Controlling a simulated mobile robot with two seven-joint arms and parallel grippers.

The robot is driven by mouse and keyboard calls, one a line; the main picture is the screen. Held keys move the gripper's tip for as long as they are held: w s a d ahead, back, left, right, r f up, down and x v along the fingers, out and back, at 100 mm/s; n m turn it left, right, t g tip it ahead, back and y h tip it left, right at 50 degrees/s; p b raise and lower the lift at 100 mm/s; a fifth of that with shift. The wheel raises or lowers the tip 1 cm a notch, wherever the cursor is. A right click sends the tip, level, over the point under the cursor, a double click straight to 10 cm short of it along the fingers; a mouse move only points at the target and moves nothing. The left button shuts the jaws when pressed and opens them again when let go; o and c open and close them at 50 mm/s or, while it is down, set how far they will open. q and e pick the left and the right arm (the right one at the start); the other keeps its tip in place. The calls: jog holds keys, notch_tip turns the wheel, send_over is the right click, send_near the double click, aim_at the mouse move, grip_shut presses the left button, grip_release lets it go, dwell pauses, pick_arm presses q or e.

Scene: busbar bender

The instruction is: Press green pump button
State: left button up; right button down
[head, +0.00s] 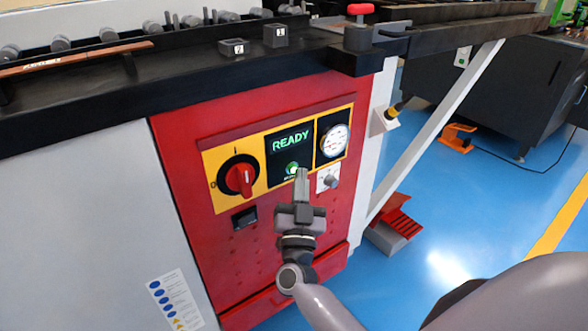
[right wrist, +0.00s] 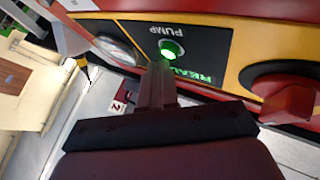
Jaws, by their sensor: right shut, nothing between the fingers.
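The green pump button (head: 292,168) glows below the lit READY display (head: 290,141) on the black and yellow control panel. In the right wrist view the lit button (right wrist: 172,49) sits beside the PUMP label. My right gripper (head: 302,173) is shut and empty, its fingertips close to the button, just right of it in the head view. In the right wrist view the fingertips (right wrist: 160,66) end right at the edge of the button; I cannot tell whether they touch it. My left gripper is not in view.
A red rotary switch (head: 240,178) is left of the button, a pressure gauge (head: 334,141) to the right, and a small grey knob (head: 330,181) below the gauge. The black machine bed edge (head: 180,70) overhangs above. A red foot pedal (head: 399,222) stands on the blue floor.

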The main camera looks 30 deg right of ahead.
jog(key=shift+w, duration=0.45)
dwell(0.6)
jog(key=shift+s, duration=0.15)
jog(key=shift+s+f+p, duration=0.1)
jog(key=shift+s+p, duration=0.45)
jog(key=shift+s, duration=0.2)
jog(key=s+p, duration=0.3)
jog(key=s, duration=0.2)
jog(key=shift+d, duration=0.15)
